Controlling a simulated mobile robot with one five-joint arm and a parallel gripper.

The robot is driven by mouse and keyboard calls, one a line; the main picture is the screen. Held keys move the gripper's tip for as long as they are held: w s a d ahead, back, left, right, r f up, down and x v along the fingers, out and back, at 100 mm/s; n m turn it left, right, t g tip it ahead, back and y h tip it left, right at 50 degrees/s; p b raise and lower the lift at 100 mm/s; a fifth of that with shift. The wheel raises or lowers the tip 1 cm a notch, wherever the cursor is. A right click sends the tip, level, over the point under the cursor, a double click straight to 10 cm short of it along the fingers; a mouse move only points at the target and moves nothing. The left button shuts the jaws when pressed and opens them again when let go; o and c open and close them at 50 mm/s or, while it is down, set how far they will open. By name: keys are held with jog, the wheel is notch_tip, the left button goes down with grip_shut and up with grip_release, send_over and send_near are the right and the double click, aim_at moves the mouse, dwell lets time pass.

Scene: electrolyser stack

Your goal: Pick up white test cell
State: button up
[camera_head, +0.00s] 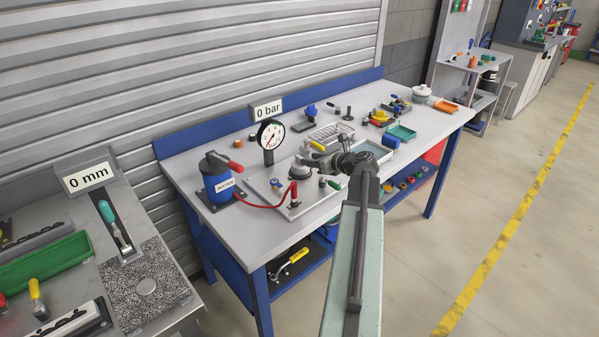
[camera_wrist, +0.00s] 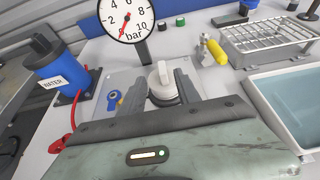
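The likely white test cell (camera_wrist: 161,75) shows in the wrist view as a white, knob-like top on a darker round body. It stands on a pale plate (camera_wrist: 125,82), and its lower part is partly hidden by my fingers. In the head view, the round grey body (camera_head: 299,176) near my fingers seems to be the same thing. My gripper (camera_wrist: 163,84) is open, with one finger at each side of the white top in the wrist view. I cannot tell whether the fingers touch it. In the head view, my gripper (camera_head: 318,162) reaches in over the plate from the right.
A blue water pot (camera_head: 217,178) with a red hose and a pressure gauge (camera_head: 270,134) reading near zero stand close by. A wire rack (camera_wrist: 268,40), a yellow-handled valve (camera_wrist: 215,50) and a water tray (camera_wrist: 290,97) lie to the right. A white lidded pot (camera_head: 421,94) stands farther off.

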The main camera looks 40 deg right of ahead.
aim_at(300, 157)
jog(key=b+x, duration=0.3)
jog(key=x, duration=0.4)
jog(key=shift+w+d+f, duration=0.2)
jog(key=shift+f, duration=0.05)
jog(key=shift+r, duration=0.15)
grip_shut()
dwell(1.1)
